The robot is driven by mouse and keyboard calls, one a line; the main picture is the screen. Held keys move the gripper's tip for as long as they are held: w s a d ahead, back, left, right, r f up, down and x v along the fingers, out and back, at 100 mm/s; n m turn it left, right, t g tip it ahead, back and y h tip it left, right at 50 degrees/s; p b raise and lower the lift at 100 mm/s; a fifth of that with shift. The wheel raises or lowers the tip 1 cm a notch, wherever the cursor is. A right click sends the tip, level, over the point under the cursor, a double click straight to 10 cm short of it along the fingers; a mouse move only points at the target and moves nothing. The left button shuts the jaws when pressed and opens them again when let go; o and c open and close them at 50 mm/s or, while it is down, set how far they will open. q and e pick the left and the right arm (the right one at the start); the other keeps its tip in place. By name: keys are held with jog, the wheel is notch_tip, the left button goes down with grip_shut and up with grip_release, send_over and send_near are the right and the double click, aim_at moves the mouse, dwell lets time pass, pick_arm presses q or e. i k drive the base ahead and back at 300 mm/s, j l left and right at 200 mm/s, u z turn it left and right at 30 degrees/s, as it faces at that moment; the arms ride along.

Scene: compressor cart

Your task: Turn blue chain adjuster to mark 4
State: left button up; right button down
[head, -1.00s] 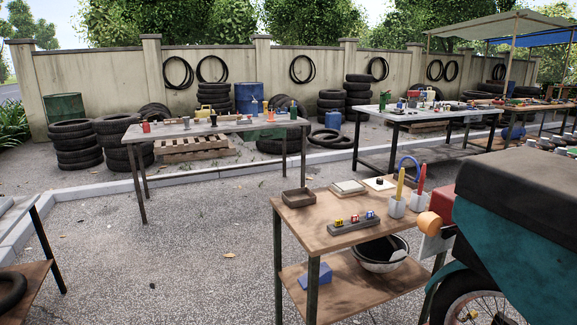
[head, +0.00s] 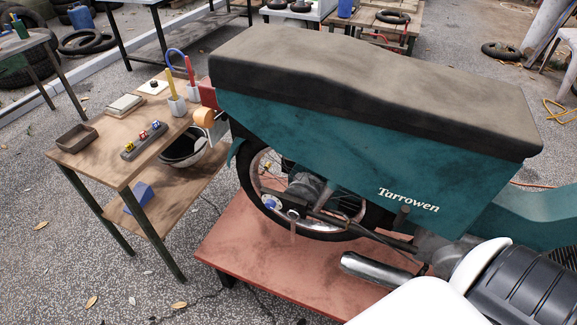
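A teal motorcycle (head: 345,145) with a dark seat and the name "Tarrowen" stands on a reddish platform (head: 255,268). Low on its rear wheel (head: 258,170), near the axle, is a small blue-and-white round part (head: 271,202). It may be the blue chain adjuster, but it is too small for me to read any marks on it. A white and black arm link of mine fills the lower right corner. Neither of my grippers shows in the head view.
A wooden cart (head: 100,172) at left bears a block with small coloured pieces (head: 144,140), a brown tray (head: 77,138) and cups with a yellow and a red tool. A bowl (head: 183,150) and blue block (head: 138,198) are on its lower shelf.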

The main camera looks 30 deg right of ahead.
aim_at(269, 204)
jog(key=z, duration=0.9)
